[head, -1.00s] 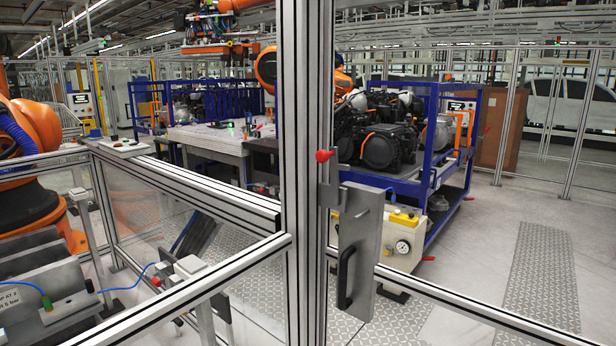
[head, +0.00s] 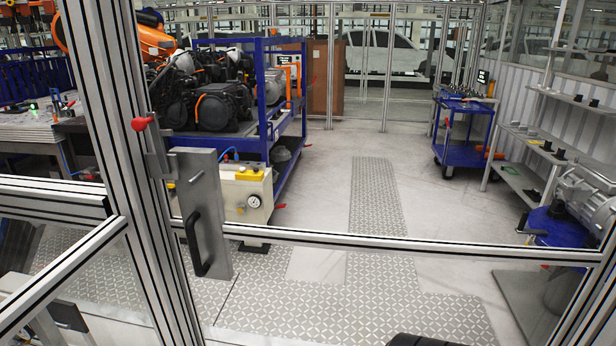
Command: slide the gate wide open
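The gate is a clear panel in an aluminium frame, with a horizontal rail (head: 400,243) running across the head view. A grey metal plate (head: 204,195) with a black vertical handle (head: 196,243) sits at its left end, beside a thick aluminium post (head: 125,150). A latch piece with a red knob (head: 142,123) is on the post next to the plate. The gate appears closed against this post. Neither gripper can be made out. A black rounded shape at the bottom edge is cut off and I cannot tell what it is.
Behind the gate, a blue rack (head: 265,100) holds engines, with a gauge unit (head: 246,195) at its foot. A blue cart (head: 465,130) and shelving (head: 530,150) stand at the right. The patterned floor (head: 350,310) between them is clear.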

